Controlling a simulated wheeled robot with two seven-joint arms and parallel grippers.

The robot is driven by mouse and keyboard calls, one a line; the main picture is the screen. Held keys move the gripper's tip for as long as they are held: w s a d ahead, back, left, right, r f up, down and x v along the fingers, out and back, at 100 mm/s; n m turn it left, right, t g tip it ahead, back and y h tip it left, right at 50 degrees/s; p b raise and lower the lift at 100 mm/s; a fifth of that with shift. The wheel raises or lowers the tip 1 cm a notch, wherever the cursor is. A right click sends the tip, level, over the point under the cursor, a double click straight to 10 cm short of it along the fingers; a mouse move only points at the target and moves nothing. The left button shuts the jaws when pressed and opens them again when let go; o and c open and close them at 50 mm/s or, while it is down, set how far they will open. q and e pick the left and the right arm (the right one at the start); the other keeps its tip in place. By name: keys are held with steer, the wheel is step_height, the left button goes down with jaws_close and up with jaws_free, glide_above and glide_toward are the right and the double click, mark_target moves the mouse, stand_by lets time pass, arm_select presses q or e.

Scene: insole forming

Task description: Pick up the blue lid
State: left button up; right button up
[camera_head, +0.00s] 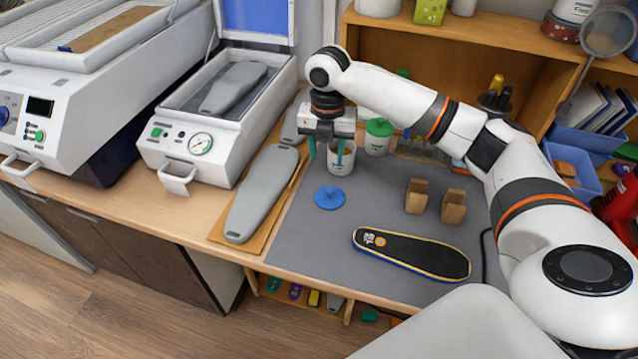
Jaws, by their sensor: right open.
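The blue lid (329,197) is a small round disc with a knob on top, lying flat on the grey mat (310,255). My right gripper (327,155) points down with its green fingers apart, beyond the blue lid and above the mat. A white cup (342,165) stands at the gripper, partly behind one finger; whether a finger touches it I cannot tell. The blue lid is clear of the gripper. My left gripper does not show.
A black insole (410,254) lies on the mat's near side. Two small brown blocks (417,196) (453,206) stand to the right. A green-lidded jar (378,137) stands behind. Grey foot forms (262,195) lie on a board at left, beside a white press (215,125).

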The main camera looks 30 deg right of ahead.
steer(key=p, duration=0.1)
glide_above(330, 190)
step_height(330, 190, down, 5)
steer(key=shift+a+r, duration=0.1)
steer(key=shift+r, duration=0.05)
steer(key=shift+w+f, duration=0.15)
steer(key=shift+f, duration=0.2)
step_height(330, 190, down, 4)
steer(key=shift+f+p, duration=0.1)
steer(key=shift+p, duration=0.8)
steer(key=shift+d+f, duration=0.2)
steer(key=shift+f, duration=0.3)
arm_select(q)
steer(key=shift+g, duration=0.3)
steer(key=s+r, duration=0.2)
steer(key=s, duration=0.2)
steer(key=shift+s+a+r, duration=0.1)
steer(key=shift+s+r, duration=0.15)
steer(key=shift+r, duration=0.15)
arm_select(e)
jaws_close()
